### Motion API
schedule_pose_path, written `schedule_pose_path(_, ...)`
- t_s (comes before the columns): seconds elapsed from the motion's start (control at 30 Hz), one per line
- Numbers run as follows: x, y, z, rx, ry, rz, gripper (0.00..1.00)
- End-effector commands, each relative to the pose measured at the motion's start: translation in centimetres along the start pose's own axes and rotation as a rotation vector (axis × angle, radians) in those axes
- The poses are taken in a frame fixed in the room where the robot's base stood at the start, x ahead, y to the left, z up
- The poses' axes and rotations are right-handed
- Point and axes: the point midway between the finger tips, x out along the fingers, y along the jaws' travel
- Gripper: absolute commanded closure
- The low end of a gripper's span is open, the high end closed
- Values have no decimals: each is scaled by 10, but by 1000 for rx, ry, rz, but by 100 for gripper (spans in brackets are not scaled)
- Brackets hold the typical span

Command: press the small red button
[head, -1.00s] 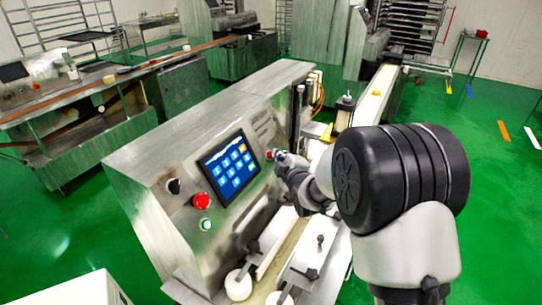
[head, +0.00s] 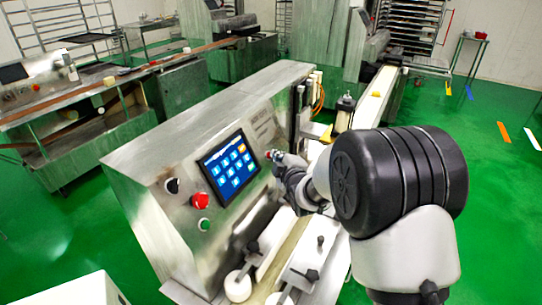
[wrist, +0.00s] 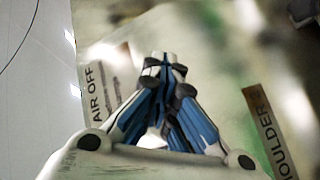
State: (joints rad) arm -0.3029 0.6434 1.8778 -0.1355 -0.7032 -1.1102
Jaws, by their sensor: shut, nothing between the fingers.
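The small red button (head: 268,154) shows as a small red spot on the machine's sloped panel, just right of the touchscreen. My gripper (head: 277,157) is at this button in the head view, its fingertips partly covering it. In the wrist view my gripper (wrist: 165,60) has its fingers shut together, with nothing between them, pointing at the panel. The button cannot be made out there; the fingers may hide it. I cannot tell whether the fingertips touch it.
The touchscreen (head: 229,166) is left of my gripper. A larger red button (head: 201,201), a green button (head: 204,224) and a black knob (head: 172,186) are lower left. In the wrist view, an "AIR OFF" label (wrist: 97,100) and a "MOULDER" label (wrist: 270,125) flank the fingers.

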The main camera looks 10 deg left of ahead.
Motion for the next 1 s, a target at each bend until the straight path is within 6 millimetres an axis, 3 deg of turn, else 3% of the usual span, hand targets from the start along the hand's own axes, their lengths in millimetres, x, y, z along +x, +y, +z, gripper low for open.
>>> schedule_pose_path(0.77, -13, 10, 9, 0, 0, 1, 100)
schedule_pose_path(1.0, -29, 22, 21, 0, -1, 1, 100)
